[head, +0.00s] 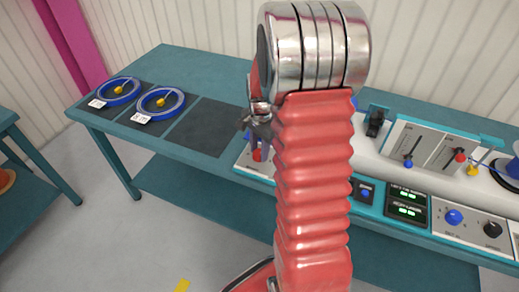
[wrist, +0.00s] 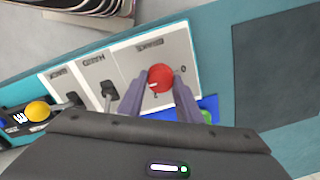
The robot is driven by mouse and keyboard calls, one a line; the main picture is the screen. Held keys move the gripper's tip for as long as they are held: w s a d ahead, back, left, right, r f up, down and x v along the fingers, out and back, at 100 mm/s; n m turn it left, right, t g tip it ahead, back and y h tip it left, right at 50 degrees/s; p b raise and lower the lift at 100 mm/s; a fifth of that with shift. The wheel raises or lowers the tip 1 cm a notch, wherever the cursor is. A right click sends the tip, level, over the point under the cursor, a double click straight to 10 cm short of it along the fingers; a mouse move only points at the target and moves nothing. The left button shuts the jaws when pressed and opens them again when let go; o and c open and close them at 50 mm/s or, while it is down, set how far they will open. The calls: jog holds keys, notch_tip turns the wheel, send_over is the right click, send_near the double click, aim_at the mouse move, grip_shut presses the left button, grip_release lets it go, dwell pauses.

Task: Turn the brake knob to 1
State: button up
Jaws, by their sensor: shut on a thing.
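A red knob (wrist: 160,78) sits on a light grey panel (wrist: 136,57) with small dark marks around it, a "0" to its right in the wrist view. I take it as the brake knob; the panel's print is too small to read surely. My gripper (wrist: 160,90) has its two grey fingers on either side of the knob, shut on it. In the head view my gripper (head: 259,138) is above the same red knob (head: 257,155), partly hidden by my red arm. The knob's pointer direction is not clear.
Two blue reels (head: 118,91) (head: 160,104) lie on dark mats at the bench's left, with an empty mat (head: 203,127) beside them. Slider levers (head: 408,163), a blue knob (head: 454,217) and a black knob (head: 492,230) are at right. Two dark switches (wrist: 108,90) (wrist: 74,98) adjoin the knob.

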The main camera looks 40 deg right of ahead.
jog(key=shift+n, duration=0.4)
jog(key=n, duration=0.6)
jog(key=shift+w+r, duration=0.1)
jog(key=shift+w, duration=0.05)
jog(key=n, duration=0.6)
jog(key=shift+w+n, duration=0.1)
jog(key=shift+n, duration=0.2)
jog(key=n, duration=1)
jog(key=shift+g, duration=0.3)
jog(key=shift+n, duration=0.3)
jog(key=o, duration=1)
jog(key=shift+o, duration=0.2)
